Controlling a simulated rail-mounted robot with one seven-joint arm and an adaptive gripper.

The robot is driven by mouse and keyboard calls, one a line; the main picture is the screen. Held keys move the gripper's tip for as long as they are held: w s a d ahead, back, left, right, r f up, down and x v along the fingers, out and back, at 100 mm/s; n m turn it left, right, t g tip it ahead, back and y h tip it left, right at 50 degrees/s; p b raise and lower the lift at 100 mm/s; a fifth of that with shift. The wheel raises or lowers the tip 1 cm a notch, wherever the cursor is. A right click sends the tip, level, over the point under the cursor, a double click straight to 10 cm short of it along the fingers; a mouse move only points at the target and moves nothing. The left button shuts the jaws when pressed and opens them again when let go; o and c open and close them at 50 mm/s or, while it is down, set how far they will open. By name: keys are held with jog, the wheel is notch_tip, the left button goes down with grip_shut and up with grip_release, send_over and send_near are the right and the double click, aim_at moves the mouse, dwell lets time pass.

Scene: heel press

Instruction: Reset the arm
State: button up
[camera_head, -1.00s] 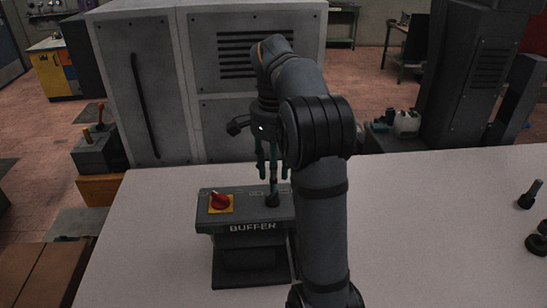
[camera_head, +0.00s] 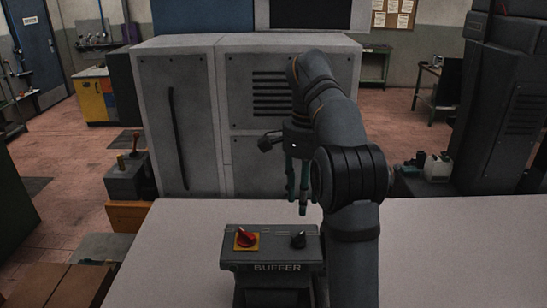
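My gripper (camera_head: 301,206) hangs pointing down above the right part of the buffer box. Its slim greenish fingers end over a black knob (camera_head: 298,239), with a gap between them. Part of the gripper is hidden behind my own arm, so its opening does not show clearly. The fingers seem to hold nothing. The dark box labelled BUFFER (camera_head: 275,267) stands on the pale table. A red rotary switch (camera_head: 246,237) on a yellow plate is on the box's left top.
The pale table top (camera_head: 450,230) is clear on the right. A grey cabinet (camera_head: 185,110) stands close behind the table. A lever box (camera_head: 129,177) is at the left.

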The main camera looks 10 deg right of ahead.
aim_at(301, 236)
notch_tip(301, 236, down, 12)
jog(key=shift+s+r, duration=0.1)
jog(key=shift+r+n, duration=0.1)
jog(key=shift+n, duration=0.2)
jog(key=shift+n+p, duration=0.3)
jog(key=shift+n, duration=0.2)
